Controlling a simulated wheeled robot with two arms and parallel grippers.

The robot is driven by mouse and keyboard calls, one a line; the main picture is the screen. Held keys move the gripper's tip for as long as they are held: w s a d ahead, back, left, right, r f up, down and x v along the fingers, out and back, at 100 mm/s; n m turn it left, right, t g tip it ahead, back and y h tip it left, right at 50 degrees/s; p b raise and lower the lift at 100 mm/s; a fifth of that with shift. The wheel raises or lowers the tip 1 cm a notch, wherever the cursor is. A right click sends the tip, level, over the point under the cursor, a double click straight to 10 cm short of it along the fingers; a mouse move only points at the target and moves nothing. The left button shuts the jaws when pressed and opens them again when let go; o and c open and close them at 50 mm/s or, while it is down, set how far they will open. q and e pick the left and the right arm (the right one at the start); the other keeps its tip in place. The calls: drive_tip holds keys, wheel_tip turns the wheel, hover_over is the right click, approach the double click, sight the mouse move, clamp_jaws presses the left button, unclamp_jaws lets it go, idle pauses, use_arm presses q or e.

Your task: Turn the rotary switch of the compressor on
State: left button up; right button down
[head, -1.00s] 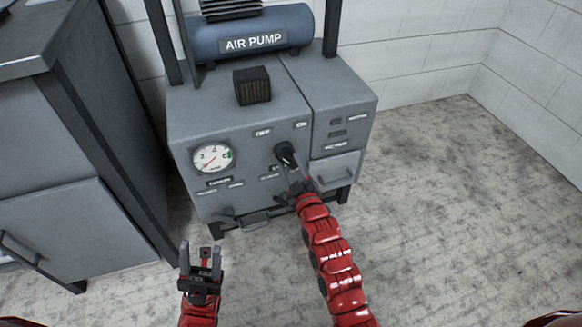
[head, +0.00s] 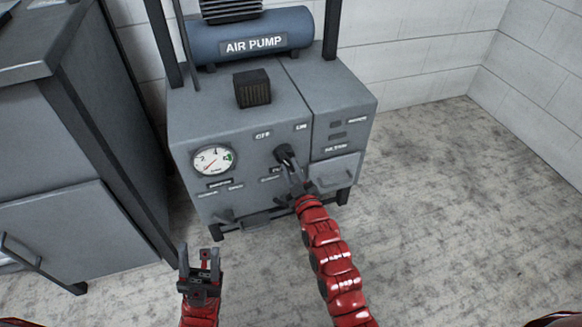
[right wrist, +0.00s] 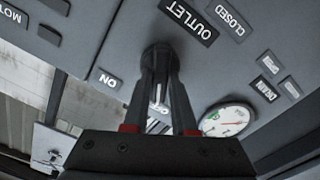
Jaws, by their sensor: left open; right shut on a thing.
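The compressor is a grey cabinet (head: 245,128) with a blue tank marked AIR PUMP (head: 250,38) on top. Its black rotary switch (head: 284,152) is on the front panel, below the OFF label (head: 262,135) and the ON label (head: 301,127). My right gripper (head: 291,165) is shut on the switch. In the right wrist view both fingers (right wrist: 160,85) close on its round dark knob (right wrist: 158,56), and a pale mark shows between them. The fingers hide part of the knob. My left gripper (head: 200,258) is open and empty, low in front of the cabinet.
A round gauge (head: 213,161) is left of the switch; it also shows in the right wrist view (right wrist: 228,118). A grey cabinet (head: 60,180) stands at the left. The floor (head: 455,215) at the right is clear.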

drive_tip(key=shift+r+m+p, duration=0.1)
drive_tip(key=shift+m+p, duration=0.5)
drive_tip(key=shift+m, duration=0.6)
drive_tip(key=m, duration=0.2)
drive_tip(key=shift+m, duration=0.4)
drive_tip(key=m, duration=0.3)
drive_tip(key=shift+m, duration=0.3)
drive_tip(key=shift+m+b, duration=0.3)
drive_tip(key=shift+m, duration=1.7)
drive_tip(key=c, duration=0.7)
unclamp_jaws()
drive_tip(key=shift+s, duration=0.1)
